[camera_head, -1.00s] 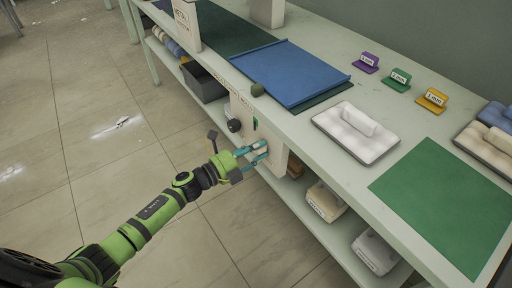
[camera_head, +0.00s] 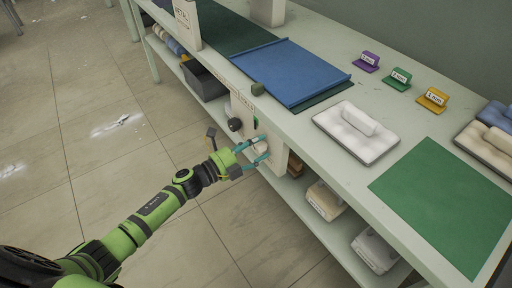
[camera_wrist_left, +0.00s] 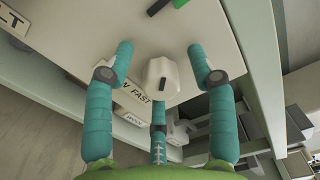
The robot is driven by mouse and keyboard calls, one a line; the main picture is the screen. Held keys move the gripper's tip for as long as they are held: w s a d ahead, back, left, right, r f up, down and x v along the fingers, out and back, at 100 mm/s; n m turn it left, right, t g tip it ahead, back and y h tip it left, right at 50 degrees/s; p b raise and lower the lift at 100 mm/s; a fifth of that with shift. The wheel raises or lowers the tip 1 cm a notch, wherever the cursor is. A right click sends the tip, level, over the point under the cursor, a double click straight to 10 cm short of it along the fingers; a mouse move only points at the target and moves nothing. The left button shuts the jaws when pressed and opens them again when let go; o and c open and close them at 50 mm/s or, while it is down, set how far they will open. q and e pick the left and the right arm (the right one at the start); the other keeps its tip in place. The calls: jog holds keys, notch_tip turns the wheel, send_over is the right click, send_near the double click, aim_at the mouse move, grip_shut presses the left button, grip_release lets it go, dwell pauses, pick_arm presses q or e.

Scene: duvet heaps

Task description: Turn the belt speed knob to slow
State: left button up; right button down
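The cream knob (camera_wrist_left: 160,79) with a dark mark on its face stands on the pale panel (camera_wrist_left: 75,35) in the left wrist view. A label reading "FAST" (camera_wrist_left: 133,92) lies just beside it. My left gripper (camera_wrist_left: 160,66) is open, with one teal finger on each side of the knob and a visible gap at both. A third finger is below the knob. In the head view, my left gripper (camera_head: 262,149) is at the front panel (camera_head: 280,155), and the fingers partly hide the knob (camera_head: 262,143). My right gripper is not in view.
A black round knob (camera_head: 234,125) is on the same panel, left of my gripper. The bench top (camera_head: 310,120) above holds a blue board (camera_head: 290,72), a white padded block (camera_head: 356,135) and a green mat (camera_head: 450,200). Open floor (camera_head: 130,190) lies to the left.

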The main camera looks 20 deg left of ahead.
pick_arm(q)
jog(key=shift+s, duration=0.15)
jog(key=shift+s+a+f, duration=0.15)
jog(key=shift+s+a, duration=0.05)
jog(key=shift+s, duration=0.1)
jog(key=v, duration=1.1)
jog(key=shift+a, duration=0.1)
